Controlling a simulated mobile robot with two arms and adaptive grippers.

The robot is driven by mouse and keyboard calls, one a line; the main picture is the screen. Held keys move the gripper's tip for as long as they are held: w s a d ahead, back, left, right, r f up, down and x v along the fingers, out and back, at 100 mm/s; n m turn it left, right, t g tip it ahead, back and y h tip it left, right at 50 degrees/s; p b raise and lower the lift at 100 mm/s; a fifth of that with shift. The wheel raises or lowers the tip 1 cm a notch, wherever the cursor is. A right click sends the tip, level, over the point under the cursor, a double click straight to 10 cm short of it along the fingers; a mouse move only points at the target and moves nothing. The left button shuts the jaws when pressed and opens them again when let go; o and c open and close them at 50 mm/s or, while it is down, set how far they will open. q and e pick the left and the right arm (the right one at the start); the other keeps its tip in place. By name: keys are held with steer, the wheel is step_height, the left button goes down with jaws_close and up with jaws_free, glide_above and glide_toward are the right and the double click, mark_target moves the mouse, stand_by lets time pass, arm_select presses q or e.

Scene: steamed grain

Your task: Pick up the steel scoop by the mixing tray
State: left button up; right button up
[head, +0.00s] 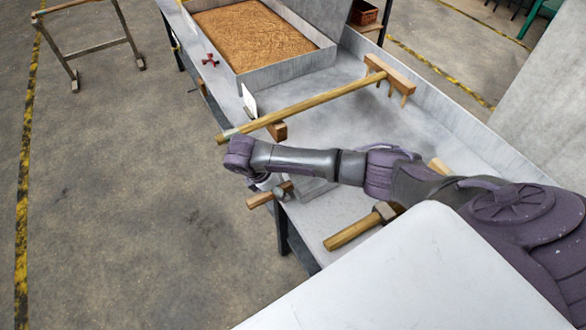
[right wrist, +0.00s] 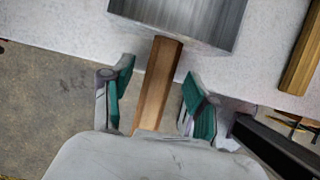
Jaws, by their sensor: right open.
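The steel scoop has a box-like steel body (right wrist: 185,18) and a wooden handle (right wrist: 158,85) in the right wrist view. In the head view its handle (head: 258,201) sticks out past the table's front edge, and my arm partly hides the scoop. My right gripper (right wrist: 157,88) is open, with one teal-padded finger on each side of the handle and gaps between. In the head view the gripper is mostly hidden at the end of my arm. A grey tray (head: 283,68) full of brown grain stands at the back. My left gripper is not in view.
A wooden rake (head: 310,103) lies across the grey table (head: 335,78), beyond my arm. Another wooden-handled tool (head: 352,234) lies nearer, to the right of the scoop. A red valve (head: 210,60) is at the table's left edge. A wooden stand (head: 95,45) is on the floor.

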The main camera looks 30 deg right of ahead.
steer(key=shift+d+f, duration=0.3)
steer(key=shift+f, duration=0.35)
jaws_close()
